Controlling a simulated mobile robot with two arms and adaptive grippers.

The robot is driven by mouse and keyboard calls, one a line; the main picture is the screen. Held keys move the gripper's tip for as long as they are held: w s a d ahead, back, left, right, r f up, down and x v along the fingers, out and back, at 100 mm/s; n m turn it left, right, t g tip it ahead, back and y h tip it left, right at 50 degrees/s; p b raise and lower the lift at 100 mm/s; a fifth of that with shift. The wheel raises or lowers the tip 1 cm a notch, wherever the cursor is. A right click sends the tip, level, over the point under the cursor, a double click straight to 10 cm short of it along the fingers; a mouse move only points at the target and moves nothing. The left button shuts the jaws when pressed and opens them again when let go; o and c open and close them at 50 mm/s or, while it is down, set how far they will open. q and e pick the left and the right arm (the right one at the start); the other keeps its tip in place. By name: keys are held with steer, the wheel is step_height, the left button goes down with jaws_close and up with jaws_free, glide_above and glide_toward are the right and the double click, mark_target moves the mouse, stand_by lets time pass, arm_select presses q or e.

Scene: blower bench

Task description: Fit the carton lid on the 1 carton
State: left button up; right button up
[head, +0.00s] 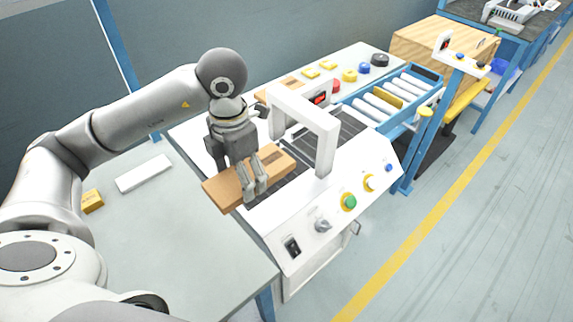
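A flat, long brown cardboard piece (277,163) is at the near left end of the white machine, by the dark rollers. I cannot tell whether it is the lid alone or a lid over the carton. My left gripper (252,182) points down over its middle. Finger parts lie against its near long side, and the far side of the grip is hidden. The gripper looks shut on this piece. Its left end reaches past the machine's edge. Another brown cardboard piece (290,82) lies behind the machine, partly hidden. My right gripper is not in view.
A white arch (325,140) stands over the rollers just right of the gripper. The machine front has a green button (349,202) and knobs. A white block (144,173) and yellow block (92,201) lie on the grey bench. A blue-framed roller conveyor (352,100) is beyond.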

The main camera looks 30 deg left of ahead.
arm_select(q)
steer(key=w+a+f+p, duration=0.1)
steer(key=w+f, duration=0.2)
steer(key=w, duration=0.1)
steer(key=w+a+f+p, duration=0.1)
steer(key=w+a+f, duration=0.1)
steer(key=w+f, duration=0.1)
steer(key=w+a+f+p, duration=0.1)
steer(key=w+a+f, duration=0.1)
steer(key=w, duration=0.3)
steer(key=shift+w+a+f+p, duration=0.15)
steer(key=shift+f+p, duration=0.25)
steer(key=shift+f, duration=0.4)
step_height(320, 180, down, 3)
steer(key=shift+r+p, duration=0.1)
steer(key=shift+p, duration=0.7)
steer(key=shift+f, duration=0.2)
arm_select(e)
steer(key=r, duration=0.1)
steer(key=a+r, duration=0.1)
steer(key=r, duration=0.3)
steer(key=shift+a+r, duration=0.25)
arm_select(q)
steer(key=shift+f+b, duration=0.25)
steer(key=shift+b, duration=0.1)
steer(key=o, duration=1)
steer(key=shift+c, duration=0.2)
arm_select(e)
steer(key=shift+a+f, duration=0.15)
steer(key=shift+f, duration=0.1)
